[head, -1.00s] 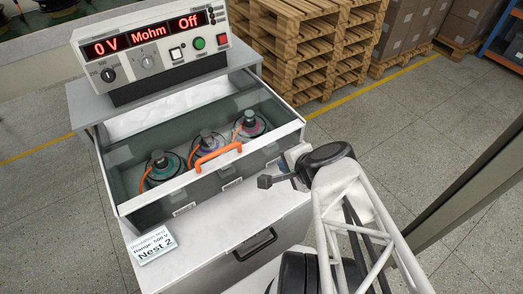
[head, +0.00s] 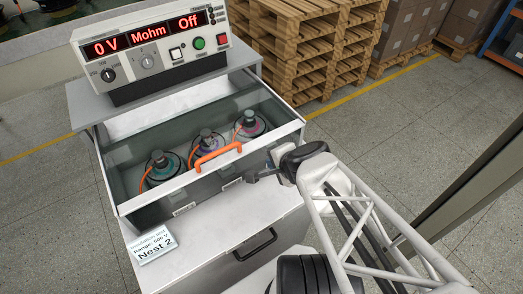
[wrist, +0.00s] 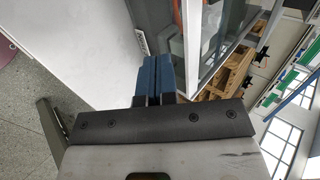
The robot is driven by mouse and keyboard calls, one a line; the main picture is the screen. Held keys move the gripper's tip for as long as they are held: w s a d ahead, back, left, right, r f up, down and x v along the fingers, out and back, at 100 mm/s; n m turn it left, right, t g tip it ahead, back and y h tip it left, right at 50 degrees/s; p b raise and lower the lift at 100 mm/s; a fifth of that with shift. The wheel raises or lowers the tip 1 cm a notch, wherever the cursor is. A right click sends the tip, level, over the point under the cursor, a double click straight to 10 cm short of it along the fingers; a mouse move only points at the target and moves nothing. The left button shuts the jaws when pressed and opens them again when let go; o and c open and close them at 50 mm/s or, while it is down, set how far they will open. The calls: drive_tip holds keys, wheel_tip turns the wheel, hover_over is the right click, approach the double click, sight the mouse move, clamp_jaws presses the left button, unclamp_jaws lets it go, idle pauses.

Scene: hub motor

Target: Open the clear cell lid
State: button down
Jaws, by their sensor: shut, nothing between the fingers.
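The clear cell lid (head: 125,172) is closed over the test cell, with a white front frame and an orange handle (head: 219,155) at its front edge. Three hub motors (head: 207,144) with orange leads sit in a row under it. My gripper (head: 251,179) is just in front of the cell's front wall, right of and below the handle, apart from it. In the wrist view its blue fingers (wrist: 159,75) are shut together and empty, beside the cell's glass edge (wrist: 207,45). The handle is not clearly visible in the wrist view.
A tester (head: 150,48) reading 0 V, Mohm and Off stands behind the cell. A Nest 2 card (head: 152,246) lies on the white front ledge (head: 205,232), which is otherwise clear. Wooden pallets (head: 300,45) stand behind at right.

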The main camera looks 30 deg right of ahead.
sight(227, 112)
drive_tip(key=shift+w+f, duration=0.35)
drive_tip(key=shift+w, duration=0.7)
drive_tip(key=shift+w+f, duration=0.35)
drive_tip(key=shift+w, duration=0.7)
drive_tip(key=shift+w+f, duration=0.35)
drive_tip(key=shift+w, duration=0.7)
drive_tip(key=shift+w, duration=0.2)
drive_tip(key=w, duration=2.3)
drive_tip(key=shift+w, duration=0.1)
drive_tip(key=shift+s, duration=0.25)
drive_tip(key=shift+s, duration=1.65)
drive_tip(key=shift+v, duration=5.1)
drive_tip(key=shift+f, duration=0.1)
